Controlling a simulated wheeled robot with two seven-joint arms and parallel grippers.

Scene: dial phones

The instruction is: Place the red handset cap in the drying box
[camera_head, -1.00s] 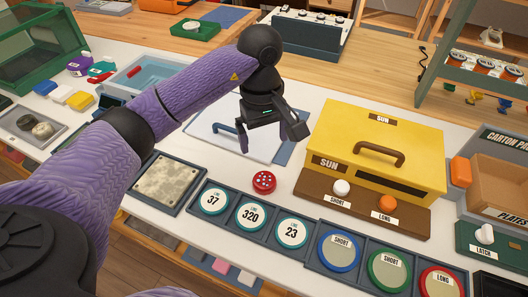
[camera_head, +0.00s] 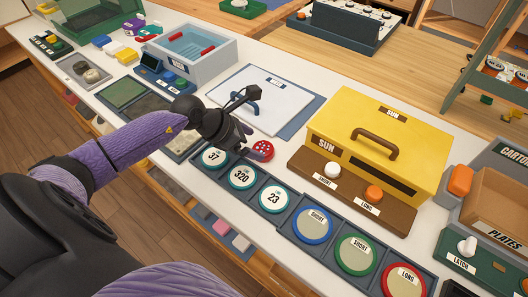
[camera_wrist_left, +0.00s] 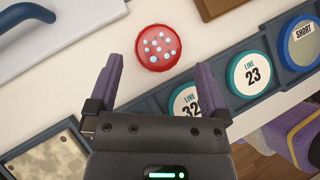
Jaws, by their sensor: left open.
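The red handset cap (camera_head: 263,149), a round red disc with pale dots, lies flat on the white table just behind the row of dials. It also shows in the left wrist view (camera_wrist_left: 158,47), just beyond and between my fingertips. My left gripper (camera_head: 256,122) is open and empty, with its fingers beside the cap; they also show in the left wrist view (camera_wrist_left: 156,68). The yellow box marked SUN (camera_head: 350,117), with a brown handle on its lid, stands right of the cap; its lid is shut. My right gripper is out of view.
Framed dials (camera_head: 242,177) run along the front edge. A white knob (camera_head: 332,169) and an orange knob (camera_head: 374,193) sit before the yellow box. A white board with a blue handle (camera_head: 275,98) lies behind the cap. A blue basin (camera_head: 190,50) stands at the back left.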

